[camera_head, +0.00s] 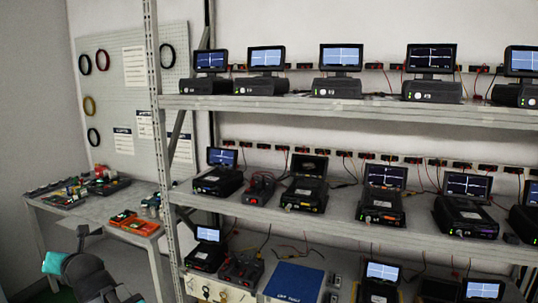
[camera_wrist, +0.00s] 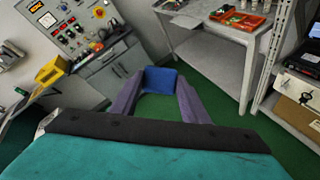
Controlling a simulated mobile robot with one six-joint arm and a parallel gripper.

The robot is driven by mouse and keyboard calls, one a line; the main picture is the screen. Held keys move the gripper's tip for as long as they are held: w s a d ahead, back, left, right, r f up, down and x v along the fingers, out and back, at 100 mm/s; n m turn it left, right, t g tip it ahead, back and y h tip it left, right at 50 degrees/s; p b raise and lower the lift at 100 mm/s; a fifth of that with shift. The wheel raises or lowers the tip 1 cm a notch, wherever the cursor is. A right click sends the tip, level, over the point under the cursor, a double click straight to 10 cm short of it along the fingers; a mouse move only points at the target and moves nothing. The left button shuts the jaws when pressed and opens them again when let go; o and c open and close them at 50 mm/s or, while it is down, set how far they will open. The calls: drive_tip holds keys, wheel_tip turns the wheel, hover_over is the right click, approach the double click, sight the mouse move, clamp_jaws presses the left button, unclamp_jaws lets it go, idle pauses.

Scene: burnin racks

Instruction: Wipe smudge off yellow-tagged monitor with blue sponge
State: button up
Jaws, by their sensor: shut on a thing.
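My gripper (camera_wrist: 160,92) is shut on the blue sponge (camera_wrist: 161,78), which sits between its two purple-grey fingers in the wrist view, held up over the green floor. In the camera_head view my arm is at the lower left, away from the racks; the sponge cannot be made out there. On the middle shelf, one monitor (camera_head: 309,166) has a darker, murkier screen than its neighbours, and its unit (camera_head: 303,192) seems to bear a small yellow tag on the front. Whether the murk is a smudge is too small to tell.
The rack's upper shelf (camera_head: 340,107) and middle shelf (camera_head: 340,227) carry several monitor units. An upright post (camera_head: 157,130) stands at its left end. A side table (camera_head: 100,222) holds orange trays and parts. A control panel (camera_wrist: 75,25) is behind my gripper's left side. Green floor is open.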

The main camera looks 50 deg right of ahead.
drive_tip(key=shift+d, duration=0.25)
drive_tip(key=s+d+r+m+g+h+p, duration=0.15)
drive_tip(key=d+r+m+h, duration=0.3)
drive_tip(key=d, duration=1.65)
drive_tip(key=d+r+m+g+h+p, duration=0.25)
drive_tip(key=d+m+h, duration=0.25)
drive_tip(key=d, duration=1.6)
drive_tip(key=s+d+r+m+g+h, duration=0.1)
drive_tip(key=s+d+r+m+g, duration=0.2)
drive_tip(key=s+d, duration=0.4)
drive_tip(key=s+d+r+m+g+h+p, duration=0.1)
drive_tip(key=s+d+r+m+g, duration=0.2)
drive_tip(key=s+d, duration=0.4)
drive_tip(key=s+d+r+m+g+h+p, duration=0.1)
drive_tip(key=s+d+r, duration=0.4)
drive_tip(key=d, duration=1.5)
drive_tip(key=s+m+g+h, duration=0.1)
drive_tip(key=s+m+g, duration=0.1)
drive_tip(key=shift+s, duration=0.4)
drive_tip(key=d+f+b, duration=0.1)
drive_tip(key=w+d+f+b, duration=0.1)
drive_tip(key=d, duration=0.1)
drive_tip(key=d+f+b, duration=0.1)
drive_tip(key=shift+w+d+f, duration=0.15)
drive_tip(key=shift+w+f, duration=0.15)
drive_tip(key=shift+f, duration=0.05)
